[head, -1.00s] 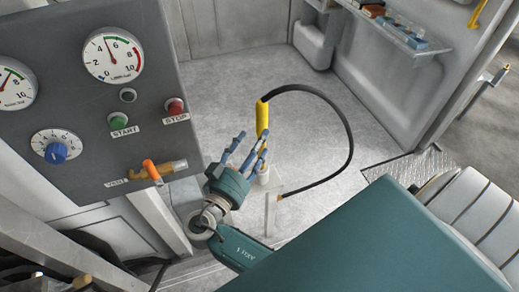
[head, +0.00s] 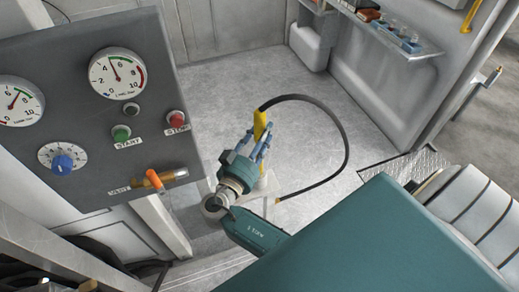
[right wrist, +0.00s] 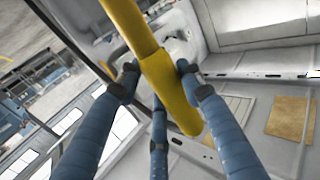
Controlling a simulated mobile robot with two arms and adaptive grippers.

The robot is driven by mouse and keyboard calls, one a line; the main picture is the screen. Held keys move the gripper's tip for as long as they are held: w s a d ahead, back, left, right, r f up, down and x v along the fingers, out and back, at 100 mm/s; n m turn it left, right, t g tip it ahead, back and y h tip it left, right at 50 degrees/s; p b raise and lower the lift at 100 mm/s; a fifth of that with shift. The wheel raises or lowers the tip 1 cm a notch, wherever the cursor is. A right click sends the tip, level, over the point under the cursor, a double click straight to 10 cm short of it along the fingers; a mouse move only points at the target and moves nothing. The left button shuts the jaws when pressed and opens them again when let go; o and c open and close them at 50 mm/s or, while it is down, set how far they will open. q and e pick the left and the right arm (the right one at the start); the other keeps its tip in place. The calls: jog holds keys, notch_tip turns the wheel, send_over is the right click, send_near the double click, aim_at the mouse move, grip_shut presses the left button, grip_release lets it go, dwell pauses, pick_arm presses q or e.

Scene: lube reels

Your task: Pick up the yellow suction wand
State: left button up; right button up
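The yellow suction wand (head: 260,120) stands near upright on a small pale stand, with a black hose looping off its top. My right gripper (head: 256,147) is at the wand's lower part, its blue fingers around it and hiding some of it. In the right wrist view the wand (right wrist: 170,88) runs between the fingertips of my right gripper (right wrist: 156,78). The fingers are fairly straight, with a small gap on the left side; the right fingertip is very close to the wand, and contact is unclear. My left gripper is not in view.
A grey control panel (head: 95,165) with gauges and buttons stands left of my right gripper, its orange-handled valve (head: 155,180) jutting out nearby. The black hose (head: 343,140) arcs to the right. A wall shelf (head: 385,35) is at the back right. The floor behind the wand is clear.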

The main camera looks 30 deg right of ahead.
grip_shut()
notch_tip(320, 180, up, 20)
jog(key=b, duration=0.2)
dwell(0.4)
